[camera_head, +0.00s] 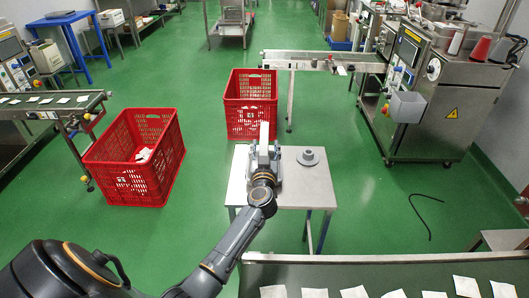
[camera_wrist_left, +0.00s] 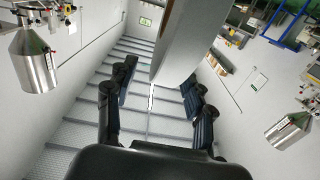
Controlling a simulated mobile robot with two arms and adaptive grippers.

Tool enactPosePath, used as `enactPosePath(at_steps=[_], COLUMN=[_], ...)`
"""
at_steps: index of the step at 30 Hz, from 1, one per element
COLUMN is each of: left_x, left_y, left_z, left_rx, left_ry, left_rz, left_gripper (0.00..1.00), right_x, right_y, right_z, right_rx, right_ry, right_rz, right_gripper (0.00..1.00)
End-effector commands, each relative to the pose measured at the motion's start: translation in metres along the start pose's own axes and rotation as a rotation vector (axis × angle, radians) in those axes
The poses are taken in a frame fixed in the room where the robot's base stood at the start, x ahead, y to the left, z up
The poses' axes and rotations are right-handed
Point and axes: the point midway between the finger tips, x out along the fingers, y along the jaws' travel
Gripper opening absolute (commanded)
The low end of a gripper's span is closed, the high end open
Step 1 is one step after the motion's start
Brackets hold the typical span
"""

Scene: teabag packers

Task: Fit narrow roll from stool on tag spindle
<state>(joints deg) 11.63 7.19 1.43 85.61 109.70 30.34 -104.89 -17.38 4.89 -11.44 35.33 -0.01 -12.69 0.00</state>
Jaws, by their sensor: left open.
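My left gripper (camera_head: 264,147) is over the left part of a pale table-like stool (camera_head: 300,190). In the left wrist view its two dark fingers (camera_wrist_left: 155,105) stand wide apart. A flat grey-brown slab (camera_wrist_left: 182,42) shows beyond and between them; I cannot tell what it is or whether it is touched. A round grey piece with a raised hub (camera_head: 308,157) lies on the stool, right of the gripper; I cannot tell whether it is the narrow roll. A pale disc (camera_head: 434,69) is on the steel machine's front; I cannot make out the tag spindle. My right gripper is out of view.
Two red crates (camera_head: 137,160) (camera_head: 250,107) stand left of and behind the stool. A steel machine (camera_head: 440,100) stands at the right, with a red cone (camera_head: 481,48) on top. A conveyor (camera_head: 400,262) with white packets crosses the front. A black cable (camera_head: 424,214) lies on the green floor.

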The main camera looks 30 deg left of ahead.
Motion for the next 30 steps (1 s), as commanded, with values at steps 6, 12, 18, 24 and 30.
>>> enactPosePath(at_steps=[6,12,18,24,30], left_x=[0.033,0.047,0.047,0.047,0.047], left_y=[-0.005,-0.005,-0.005,-0.005,-0.005], left_z=[-0.001,-0.003,-0.003,-0.003,-0.003], left_rx=[-0.002,-0.001,0.000,-0.001,-0.001], left_ry=[0.001,0.000,0.000,0.000,0.000], left_rz=[-0.002,0.000,0.000,0.000,0.000], left_gripper=[0.53,0.53,0.51,0.10,0.00], right_x=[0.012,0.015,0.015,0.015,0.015], right_y=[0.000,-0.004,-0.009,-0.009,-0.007], right_z=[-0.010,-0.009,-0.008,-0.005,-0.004], right_rx=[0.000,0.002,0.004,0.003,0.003], right_ry=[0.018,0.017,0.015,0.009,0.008], right_rz=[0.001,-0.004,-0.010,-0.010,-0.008], right_gripper=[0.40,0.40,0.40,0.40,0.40])
